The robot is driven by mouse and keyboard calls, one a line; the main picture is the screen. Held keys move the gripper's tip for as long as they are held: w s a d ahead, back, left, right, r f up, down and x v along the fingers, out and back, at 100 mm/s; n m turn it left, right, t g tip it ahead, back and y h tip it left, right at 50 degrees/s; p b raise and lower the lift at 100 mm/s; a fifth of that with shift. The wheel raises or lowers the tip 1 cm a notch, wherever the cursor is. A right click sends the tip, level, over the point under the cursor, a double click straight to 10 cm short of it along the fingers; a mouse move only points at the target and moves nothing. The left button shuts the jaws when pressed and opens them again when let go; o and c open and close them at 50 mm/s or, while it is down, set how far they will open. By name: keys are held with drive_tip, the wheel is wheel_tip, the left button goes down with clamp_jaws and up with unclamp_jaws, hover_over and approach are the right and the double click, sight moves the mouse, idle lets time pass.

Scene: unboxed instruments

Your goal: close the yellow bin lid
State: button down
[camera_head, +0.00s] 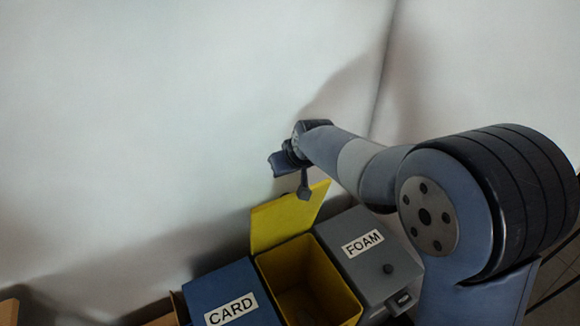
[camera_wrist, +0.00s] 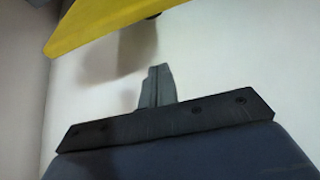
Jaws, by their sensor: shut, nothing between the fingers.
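The yellow bin (camera_head: 307,290) stands open between two other bins in the head view. Its yellow lid (camera_head: 285,217) is raised, tilted up at the back toward the wall. My gripper (camera_head: 305,193) is shut and empty, close to the upper right edge of the lid; I cannot tell whether it touches. In the wrist view my gripper's shut fingers (camera_wrist: 158,82) point at the pale wall, and the yellow lid (camera_wrist: 95,22) spans the top left, apart from the fingertips in the picture.
A blue bin marked CARD (camera_head: 228,297) is left of the yellow bin, and a grey bin marked FOAM (camera_head: 366,252) is to its right; both are shut. A pale wall rises close behind the bins. A brown box edge (camera_head: 160,314) shows at the lower left.

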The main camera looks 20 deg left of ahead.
drive_tip(key=shift+w+a+f+b, duration=0.1)
drive_tip(key=shift+f+b, duration=0.15)
drive_tip(key=shift+f, duration=1.6)
drive_tip(key=shift+a+f+b, duration=0.1)
drive_tip(key=shift+f+b, duration=0.1)
drive_tip(key=shift+f, duration=1.65)
drive_tip(key=shift+d+f+b, duration=0.15)
drive_tip(key=shift+b, duration=0.2)
